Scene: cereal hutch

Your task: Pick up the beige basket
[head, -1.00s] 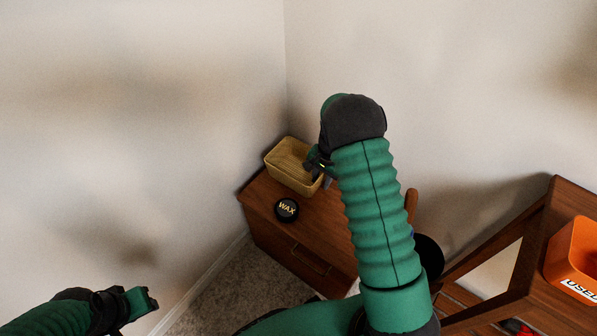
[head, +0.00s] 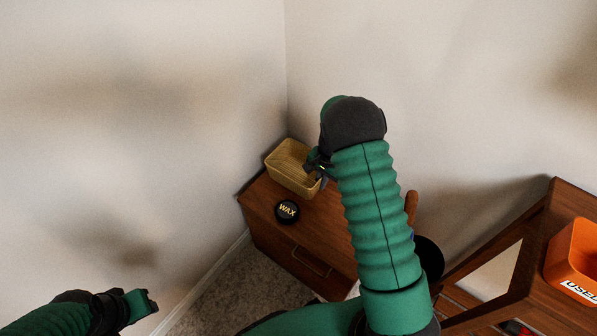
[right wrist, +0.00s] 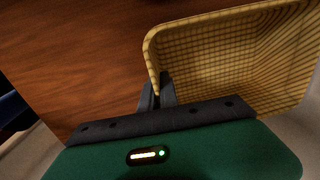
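The beige basket (head: 285,160) is a woven, open-topped, empty box on the far corner of the wooden cabinet (head: 262,205), close to the walls. My right gripper (head: 319,175) is at the basket's right end. In the right wrist view, its two dark fingers (right wrist: 157,94) are close together with the basket's rim between them, shut on the wall. The basket (right wrist: 215,65) also fills the upper right there. My left gripper (head: 150,300) is low at the left, away from the basket; its finger opening cannot be made out.
A round black WAX tin (head: 287,211) stands on the cabinet in front of the basket. A wooden hutch frame (head: 515,285) with an orange bin (head: 572,255) is at the right. Walls are close behind and left of the basket. My right forearm hides part of the cabinet top.

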